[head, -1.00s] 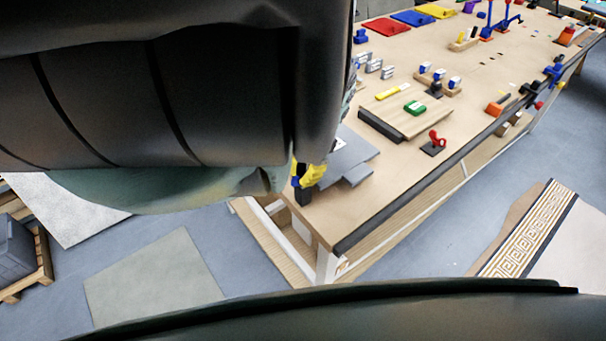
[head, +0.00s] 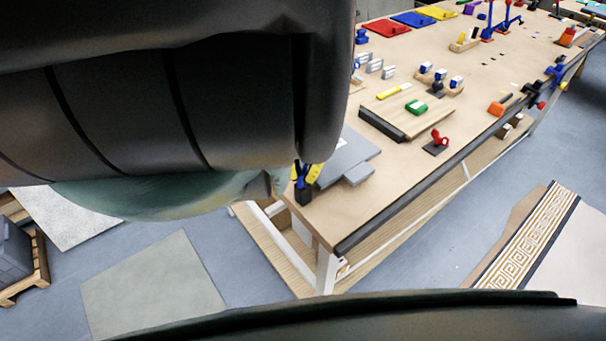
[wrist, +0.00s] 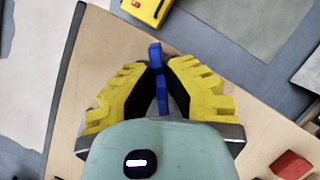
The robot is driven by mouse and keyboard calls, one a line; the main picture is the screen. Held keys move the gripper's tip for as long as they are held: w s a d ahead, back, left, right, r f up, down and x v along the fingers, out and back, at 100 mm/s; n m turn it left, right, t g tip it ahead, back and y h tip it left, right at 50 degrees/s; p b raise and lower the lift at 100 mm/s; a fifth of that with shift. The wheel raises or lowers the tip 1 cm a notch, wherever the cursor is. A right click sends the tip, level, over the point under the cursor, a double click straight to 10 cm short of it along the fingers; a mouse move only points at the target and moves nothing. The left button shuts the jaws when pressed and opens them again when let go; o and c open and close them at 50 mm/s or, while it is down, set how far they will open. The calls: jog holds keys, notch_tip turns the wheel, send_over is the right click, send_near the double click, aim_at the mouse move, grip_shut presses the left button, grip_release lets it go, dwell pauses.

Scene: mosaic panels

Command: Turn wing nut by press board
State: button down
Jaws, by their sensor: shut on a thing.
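The blue wing nut (head: 302,182) is on a small black block (head: 304,197) near the table's near corner in the head view. It sits beside the grey board (head: 343,162). In the wrist view the wing nut (wrist: 157,57) stands between the yellow fingers, one wing showing beyond the fingertips. My gripper (wrist: 161,72) is shut on it from both sides. The nut's lower part is hidden in the wrist view.
A wooden board with a green block (head: 415,106) lies beyond the grey board. In the wrist view, a yellow box (wrist: 147,8) and a red block (wrist: 291,165) lie close by.

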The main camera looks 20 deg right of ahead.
jog(key=n+h, duration=0.1)
jog(key=n, duration=0.1)
jog(key=n+h+p, duration=0.1)
jog(key=n, duration=0.2)
jog(key=shift+n+g, duration=0.3)
jog(key=n+h+p, duration=0.1)
jog(key=n+h, duration=0.1)
jog(key=n, duration=0.2)
jog(key=shift+w+n, duration=0.1)
jog(key=shift+n, duration=0.3)
jog(key=c, duration=1.1)
grip_release()
jog(key=shift+o, duration=0.2)
jog(key=v, duration=1.2)
jog(key=shift+a, duration=0.1)
